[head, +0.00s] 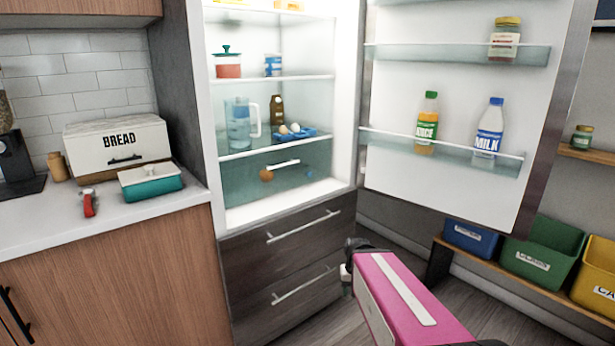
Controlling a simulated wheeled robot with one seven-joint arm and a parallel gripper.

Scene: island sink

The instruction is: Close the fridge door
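The fridge (288,206) stands in the middle of the head view with its upper compartment exposed. The fridge door (400,185) is wide open, swung out to the right on the compartment's right side. Its inner face shows, with racks holding a juice bottle (426,122), a milk bottle (489,132) and a jar (505,40). My pink arm reaches in from the bottom right, in front of and below the door. Its dark far end is near the lower drawers, apart from the door as far as I can see. My gripper's fingers cannot be made out there.
A counter (135,208) with a bread box (118,142) and a teal dish (150,184) is on the left. Below and right of the door, a low shelf holds blue (470,238), green (540,252) and yellow (597,280) bins. Shut drawers (290,232) are under the compartment.

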